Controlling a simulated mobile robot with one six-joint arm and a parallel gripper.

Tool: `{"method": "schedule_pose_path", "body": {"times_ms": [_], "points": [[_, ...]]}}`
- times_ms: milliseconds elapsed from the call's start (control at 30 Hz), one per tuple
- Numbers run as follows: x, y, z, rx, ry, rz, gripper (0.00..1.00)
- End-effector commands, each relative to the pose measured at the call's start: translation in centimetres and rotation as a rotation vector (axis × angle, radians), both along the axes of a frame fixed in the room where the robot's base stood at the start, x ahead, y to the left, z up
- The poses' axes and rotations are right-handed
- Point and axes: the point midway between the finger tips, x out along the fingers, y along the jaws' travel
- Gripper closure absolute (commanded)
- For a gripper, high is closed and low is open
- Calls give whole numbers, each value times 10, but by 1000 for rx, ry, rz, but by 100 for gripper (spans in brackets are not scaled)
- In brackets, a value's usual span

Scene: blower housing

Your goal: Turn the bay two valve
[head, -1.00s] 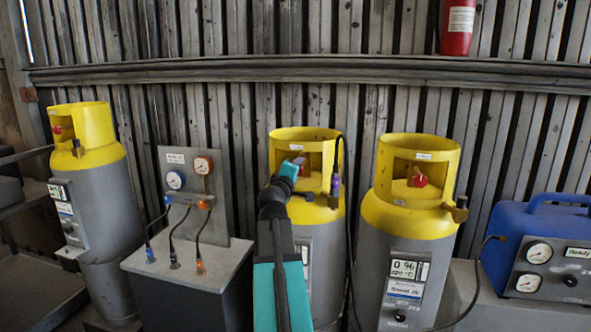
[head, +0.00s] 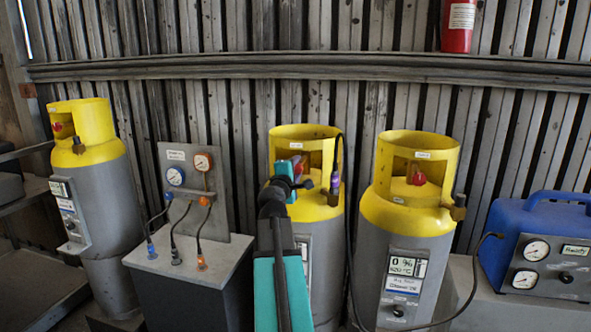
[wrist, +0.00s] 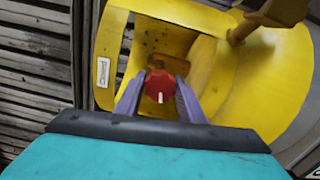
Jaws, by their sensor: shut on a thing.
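The valve is a red knob (wrist: 160,86) with a white mark, inside the opening of the yellow collar of the middle cylinder (head: 322,250). In the wrist view the yellow collar (wrist: 205,60) surrounds it. My gripper (wrist: 160,92) has its two purple fingers on either side of the red knob, shut on it.
Another yellow-topped cylinder with a red knob (head: 417,178) stands close on the right, and one (head: 98,205) at far left. A gauge panel (head: 193,190) on a grey box stands left of my arm. A black hose (head: 349,250) hangs beside the middle cylinder. A blue machine (head: 540,245) is far right.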

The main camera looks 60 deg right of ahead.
Motion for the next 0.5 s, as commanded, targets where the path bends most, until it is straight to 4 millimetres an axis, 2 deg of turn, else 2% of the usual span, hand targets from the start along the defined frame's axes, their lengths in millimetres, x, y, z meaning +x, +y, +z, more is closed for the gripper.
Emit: {"method": "schedule_pose_path", "body": {"times_ms": [67,100,200,500], "points": [[-1,-2,4,-7,0,-1,87],[-1,-2,4,-7,0,-1,63],[-1,-2,4,-5,-1,-1,46],[0,0,1,-2,-2,-1,46]]}}
